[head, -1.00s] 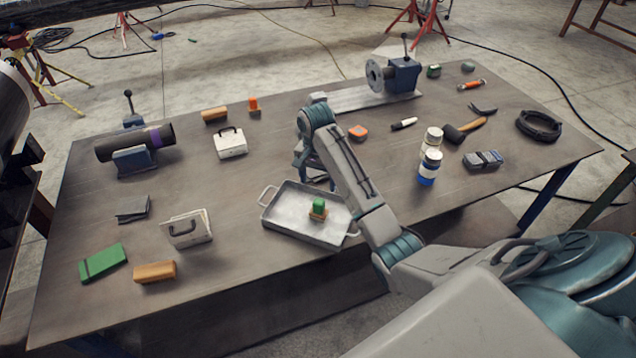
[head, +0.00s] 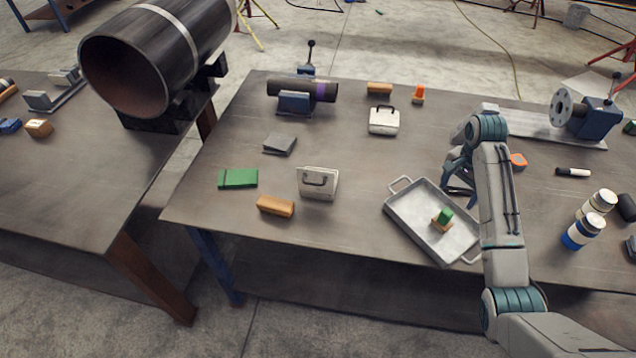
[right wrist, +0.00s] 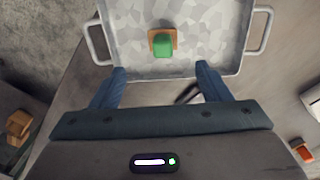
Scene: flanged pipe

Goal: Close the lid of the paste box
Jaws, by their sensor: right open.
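Two small white boxes with dark handles stand on the table, and I cannot tell for certain which is the paste box. The front white box (head: 318,183) has its handle on a steep panel facing me, which looks like a raised lid; its inside is hidden. The rear white box (head: 383,122) has its handle near the top and looks shut. My right gripper (head: 459,179) is open and empty, pointing down by the tray's back edge, well right of both boxes. Its spread fingers (right wrist: 162,84) show in the right wrist view. My left gripper is out of view.
A metal tray (head: 408,215) holds a green-topped wooden block (head: 443,218). A green box (head: 238,178), a wooden block (head: 275,206) and a grey wedge (head: 280,144) lie around the front white box. Bare tabletop separates it from the tray.

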